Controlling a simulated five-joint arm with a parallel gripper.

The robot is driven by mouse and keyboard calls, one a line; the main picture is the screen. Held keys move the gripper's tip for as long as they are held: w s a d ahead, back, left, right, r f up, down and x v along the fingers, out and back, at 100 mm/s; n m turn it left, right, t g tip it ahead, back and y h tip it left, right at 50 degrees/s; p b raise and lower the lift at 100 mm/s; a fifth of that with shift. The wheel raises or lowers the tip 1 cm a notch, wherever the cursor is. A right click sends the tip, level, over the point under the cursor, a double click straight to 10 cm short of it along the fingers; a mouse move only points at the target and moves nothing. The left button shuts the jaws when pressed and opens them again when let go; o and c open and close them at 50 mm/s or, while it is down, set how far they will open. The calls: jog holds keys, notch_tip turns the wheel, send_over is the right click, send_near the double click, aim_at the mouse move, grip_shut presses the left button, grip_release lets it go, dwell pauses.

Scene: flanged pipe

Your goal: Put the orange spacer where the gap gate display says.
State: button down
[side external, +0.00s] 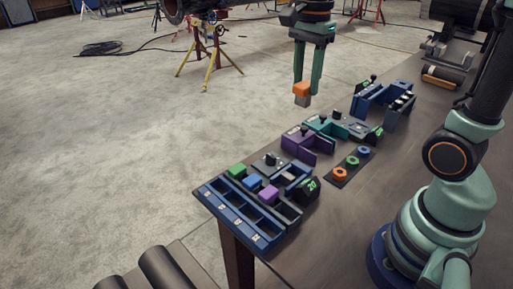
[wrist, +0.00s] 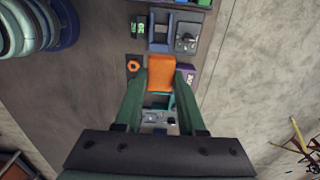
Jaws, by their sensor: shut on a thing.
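My gripper (side external: 302,84) is shut on the orange spacer (side external: 301,90) and holds it in the air above the far edge of the bench, beyond the fixtures. A grey part shows just below the orange in the side view. In the wrist view the orange spacer (wrist: 161,72) sits between my two green fingers. A black display (side external: 311,186) with green digits, seemingly 20, stands at the right end of the blue tray. Another display (side external: 376,131) with green digits stands beside the teal fixture; its number is too small to read. I cannot tell which one is the gap gate's.
The blue slotted tray (side external: 226,212) is at the bench's near end, with green (side external: 237,171), blue (side external: 252,181) and purple (side external: 268,194) blocks by it. Purple (side external: 300,145), teal (side external: 322,126) and blue (side external: 367,102) fixtures line the bench. Coloured rings (side external: 352,162) lie on a dark plate.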

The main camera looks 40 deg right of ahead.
aim_at(306, 83)
jog(key=shift+r, duration=1.85)
jog(key=s+a+f, duration=0.1)
jog(key=a+f, duration=1.6)
jog(key=f, duration=0.3)
jog(key=shift+s+f, duration=0.2)
jog(key=shift+f, duration=0.15)
jog(key=shift+a+f, duration=0.1)
jog(key=shift+f, duration=0.05)
jog(key=shift+f, duration=1.05)
jog(key=shift+f, duration=1.05)
